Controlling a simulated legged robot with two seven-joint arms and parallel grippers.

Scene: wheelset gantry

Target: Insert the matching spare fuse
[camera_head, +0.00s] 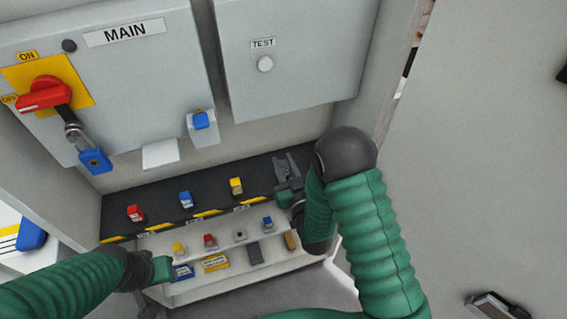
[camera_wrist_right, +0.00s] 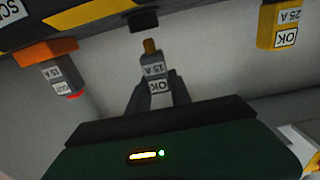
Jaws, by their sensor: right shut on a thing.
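My right gripper (camera_head: 285,170) is at the right end of the dark fuse strip (camera_head: 160,197). In the right wrist view, its jaws (camera_wrist_right: 163,95) are shut on a grey fuse (camera_wrist_right: 153,66) with white labels reading 15 A and OK. The fuse's brass-coloured tip points at a dark block (camera_wrist_right: 145,20), with a small gap seeming to show between them. The held fuse cannot be made out in the head view. My left gripper (camera_head: 160,268) is low at the left, beside the lower shelf; its jaw opening is unclear.
Red (camera_head: 135,213), blue (camera_head: 185,199) and yellow (camera_head: 236,186) fuses stand on the strip. Several small pieces, including a yellow one (camera_head: 179,248), sit on the lower shelf. A yellow 25 A fuse (camera_wrist_right: 285,38) and an orange-mounted one (camera_wrist_right: 60,75) flank the held fuse.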

